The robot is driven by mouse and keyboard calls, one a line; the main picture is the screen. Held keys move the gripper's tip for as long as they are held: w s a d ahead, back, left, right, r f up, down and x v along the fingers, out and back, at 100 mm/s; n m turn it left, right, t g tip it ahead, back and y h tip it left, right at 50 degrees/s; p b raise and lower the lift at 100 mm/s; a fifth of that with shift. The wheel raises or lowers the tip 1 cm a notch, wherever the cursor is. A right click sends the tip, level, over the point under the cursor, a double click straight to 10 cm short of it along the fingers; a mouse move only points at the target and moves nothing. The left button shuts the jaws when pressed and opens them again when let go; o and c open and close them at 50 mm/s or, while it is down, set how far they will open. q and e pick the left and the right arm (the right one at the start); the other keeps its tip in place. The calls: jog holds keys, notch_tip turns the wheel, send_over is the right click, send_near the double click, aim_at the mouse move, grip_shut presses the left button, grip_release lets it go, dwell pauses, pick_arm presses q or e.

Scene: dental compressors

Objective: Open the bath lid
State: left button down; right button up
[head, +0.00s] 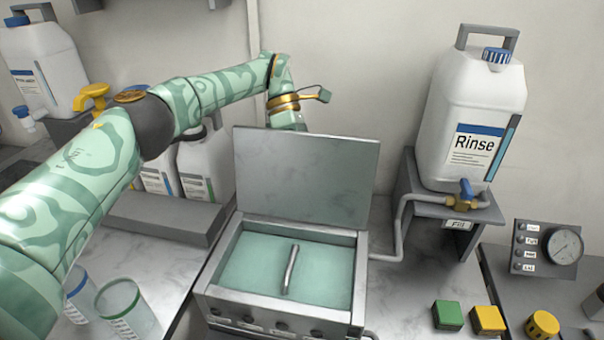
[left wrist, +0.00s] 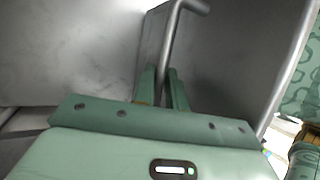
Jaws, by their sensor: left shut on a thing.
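The bath (head: 358,285) is a grey metal box holding pale green liquid. Its flat grey lid (head: 305,180) stands up at the back edge, so the bath is open. A slim metal rod (head: 291,268) shows inside the bath. My left arm reaches over behind the raised lid, which hides its gripper in the head view. In the left wrist view my left gripper (left wrist: 161,88) has its green fingers shut on a bent metal handle (left wrist: 172,40) in front of the grey lid face (left wrist: 215,55). My right gripper is in neither view.
A white Rinse jug (head: 475,110) stands on a raised grey stand right of the bath, with a pipe between. Green (head: 447,315) and yellow (head: 487,319) blocks and a gauge panel (head: 547,247) are at the right. Clear cups (head: 128,312) stand front left.

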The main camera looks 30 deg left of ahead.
pick_arm(q)
jog(key=shift+w+a+f+b, duration=0.15)
jog(key=shift+w+f+b, duration=0.15)
jog(key=shift+f, duration=0.3)
jog(key=shift+w+a+f+b, duration=0.15)
jog(key=shift+f+b, duration=0.2)
jog(key=shift+f, duration=0.2)
jog(key=c, duration=1.5)
grip_release()
jog(key=shift+w, duration=0.1)
jog(key=shift+o, duration=0.2)
jog(key=shift+w+r, duration=0.2)
jog(key=shift+r, duration=0.15)
